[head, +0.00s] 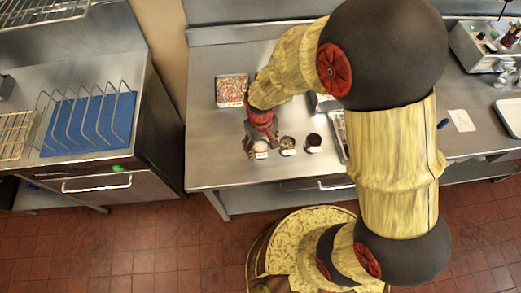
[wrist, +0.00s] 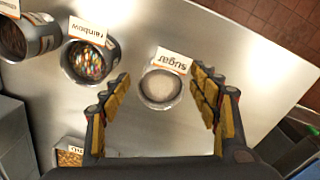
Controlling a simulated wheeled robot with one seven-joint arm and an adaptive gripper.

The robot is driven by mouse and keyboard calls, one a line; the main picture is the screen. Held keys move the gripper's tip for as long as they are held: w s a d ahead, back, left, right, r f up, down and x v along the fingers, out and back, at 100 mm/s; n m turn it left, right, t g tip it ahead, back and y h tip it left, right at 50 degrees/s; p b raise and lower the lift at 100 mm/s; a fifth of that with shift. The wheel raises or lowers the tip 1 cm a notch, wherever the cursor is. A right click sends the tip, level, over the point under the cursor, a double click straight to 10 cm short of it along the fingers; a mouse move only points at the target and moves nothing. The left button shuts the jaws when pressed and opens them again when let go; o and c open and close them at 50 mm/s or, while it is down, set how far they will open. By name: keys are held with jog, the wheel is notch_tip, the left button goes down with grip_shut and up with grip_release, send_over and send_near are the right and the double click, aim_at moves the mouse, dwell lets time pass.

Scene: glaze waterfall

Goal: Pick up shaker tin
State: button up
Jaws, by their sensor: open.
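Three small metal tins stand in a row on the steel table, each with a white label. The tin labelled "sugar" (wrist: 160,87) holds white contents and shows in the head view (head: 261,146). The "rainbow" tin (wrist: 90,62) with coloured sprinkles is to its left in the wrist view and right of it in the head view (head: 288,143). A third tin with dark contents (wrist: 14,40) is farther along (head: 313,140); its label is cut off. My gripper (wrist: 161,80) is open above the sugar tin, a finger on either side in the picture. Contact is not visible.
A tray of colourful bits (head: 232,78) lies at the back left of the table. A container of brown bits (wrist: 70,155) is near my left finger's base in the wrist view. The table's front-left corner is bare.

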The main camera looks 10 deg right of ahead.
jog(key=shift+f, duration=0.25)
jog(key=shift+c, duration=0.9)
jog(key=shift+s, duration=0.1)
jog(key=c, duration=1.1)
jog(key=shift+c, duration=0.3)
